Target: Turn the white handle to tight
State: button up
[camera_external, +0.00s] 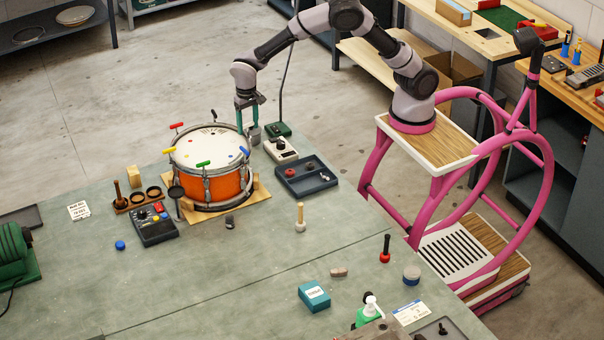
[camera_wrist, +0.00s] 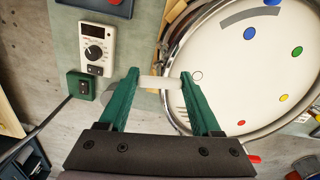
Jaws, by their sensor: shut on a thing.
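The drum (camera_external: 228,188) has an orange shell and a white head, and stands on a wooden board on the bench. Coloured handles sit around its rim, among them yellow (camera_external: 168,150), green (camera_external: 203,163) and blue (camera_external: 245,152). In the wrist view the white handle (camera_wrist: 158,83) lies crosswise between the green fingers of my gripper (camera_wrist: 160,84), at the drum's rim. The fingers are shut on its two ends. In the external view my gripper (camera_external: 248,128) points down at the drum's far right edge; the white handle cannot be made out there. The drumhead (camera_wrist: 235,75) carries coloured dots.
A white meter with a dial (camera_external: 281,150) and a green box (camera_external: 278,130) stand close right of the drum. A dark tray (camera_external: 305,176) lies nearby. A black control box (camera_external: 153,225) stands at the front left. The bench's middle is mostly clear.

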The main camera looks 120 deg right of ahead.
jog(key=m, duration=0.4)
jog(key=shift+w+r+m, duration=0.1)
jog(key=shift+m, duration=0.3)
jog(key=m, duration=1.4)
jog(key=shift+m, duration=0.4)
jog(key=o, duration=1.4)
notch_tip(320, 180, up, 11)
jog(key=shift+f, duration=0.15)
